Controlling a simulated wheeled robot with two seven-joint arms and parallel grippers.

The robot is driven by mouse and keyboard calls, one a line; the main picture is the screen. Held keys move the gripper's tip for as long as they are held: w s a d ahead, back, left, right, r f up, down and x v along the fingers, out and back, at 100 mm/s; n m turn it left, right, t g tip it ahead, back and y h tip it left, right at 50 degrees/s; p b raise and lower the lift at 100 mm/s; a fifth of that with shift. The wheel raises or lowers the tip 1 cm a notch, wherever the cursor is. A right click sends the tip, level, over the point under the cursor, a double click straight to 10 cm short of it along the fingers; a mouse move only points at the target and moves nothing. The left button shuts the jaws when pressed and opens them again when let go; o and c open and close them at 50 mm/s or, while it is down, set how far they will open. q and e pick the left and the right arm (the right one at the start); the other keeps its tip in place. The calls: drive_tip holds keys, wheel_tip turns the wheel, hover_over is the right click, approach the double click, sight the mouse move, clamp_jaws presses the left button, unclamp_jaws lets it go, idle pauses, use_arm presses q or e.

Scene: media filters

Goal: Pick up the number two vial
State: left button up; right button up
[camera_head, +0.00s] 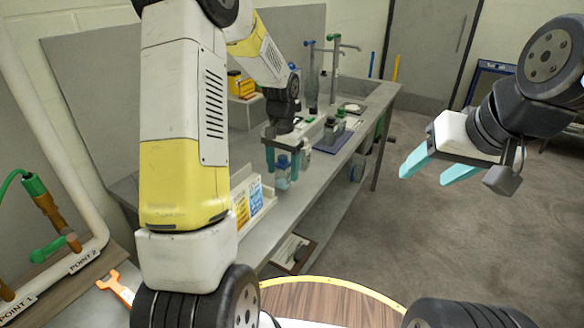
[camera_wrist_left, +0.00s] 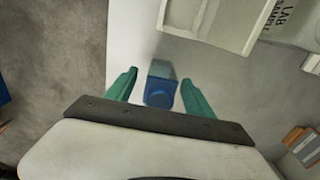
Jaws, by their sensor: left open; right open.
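A small clear vial with a blue cap (camera_head: 282,161) stands on the grey bench near its front edge. No number can be read on it. My left gripper (camera_head: 283,157) is open above it, fingers pointing down. In the left wrist view the blue cap (camera_wrist_left: 159,94) lies between the two green fingers (camera_wrist_left: 159,80), with a gap on each side. Several dark-capped bottles (camera_head: 333,127) stand further back on a blue mat (camera_head: 331,143); their labels are too small to read. My right gripper (camera_head: 427,174) is open and empty over the floor at right.
A white holder with yellow and blue cards (camera_head: 248,205) stands left of the vial. A white container (camera_wrist_left: 218,18) is close to the vial in the left wrist view. A yellow box (camera_head: 241,86) and green-topped taps (camera_head: 334,40) are further back.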

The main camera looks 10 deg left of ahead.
use_arm(q)
drive_tip(key=shift+f, duration=1.4)
clamp_jaws()
drive_tip(key=shift+r, duration=0.15)
drive_tip(key=shift+r, duration=1.65)
drive_tip(key=s+d+r, duration=0.1)
drive_tip(key=s+d, duration=0.7)
drive_tip(key=s, duration=0.5)
drive_tip(key=shift+s+d+r, duration=0.2)
drive_tip(key=shift+s+d, duration=0.05)
drive_tip(key=shift+d, duration=0.1)
